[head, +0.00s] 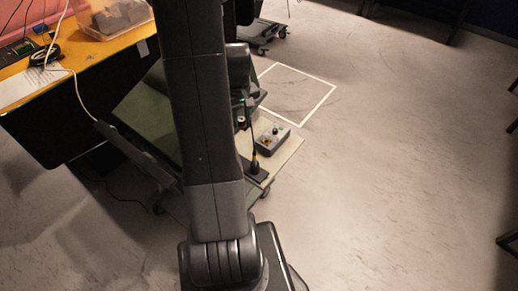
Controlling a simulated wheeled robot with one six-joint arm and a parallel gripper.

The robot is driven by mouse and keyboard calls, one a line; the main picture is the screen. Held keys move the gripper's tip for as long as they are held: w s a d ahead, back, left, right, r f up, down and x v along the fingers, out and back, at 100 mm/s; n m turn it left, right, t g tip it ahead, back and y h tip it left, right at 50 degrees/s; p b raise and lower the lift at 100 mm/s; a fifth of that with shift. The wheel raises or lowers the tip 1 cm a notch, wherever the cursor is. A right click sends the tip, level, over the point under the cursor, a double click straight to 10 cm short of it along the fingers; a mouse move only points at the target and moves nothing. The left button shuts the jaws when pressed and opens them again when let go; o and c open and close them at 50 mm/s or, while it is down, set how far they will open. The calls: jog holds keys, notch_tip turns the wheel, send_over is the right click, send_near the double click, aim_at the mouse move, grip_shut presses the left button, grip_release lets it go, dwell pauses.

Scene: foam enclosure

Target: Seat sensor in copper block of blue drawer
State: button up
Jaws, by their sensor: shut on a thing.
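My gripper (246,104) shows only in part, small and dark, just right of my upright arm link, above the pale top of a small cart (288,152). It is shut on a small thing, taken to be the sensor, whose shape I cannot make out. The blue drawer and its copper block cannot be made out; my arm covers much of the middle of the view.
On the cart stand a grey box with knobs (273,139) and a thin upright rod on a dark base (257,173). A dark green panel (148,115) tilts left of my arm. A yellow-topped bench (100,50) carries a clear tub (118,17).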

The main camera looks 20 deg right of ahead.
aim_at(243, 146)
notch_tip(243, 146, down, 10)
jog(key=shift+r, duration=0.1)
dwell(0.4)
jog(key=shift+f, duration=0.3)
jog(key=o, duration=1)
jog(key=shift+r, duration=0.15)
jog(key=shift+c, duration=0.2)
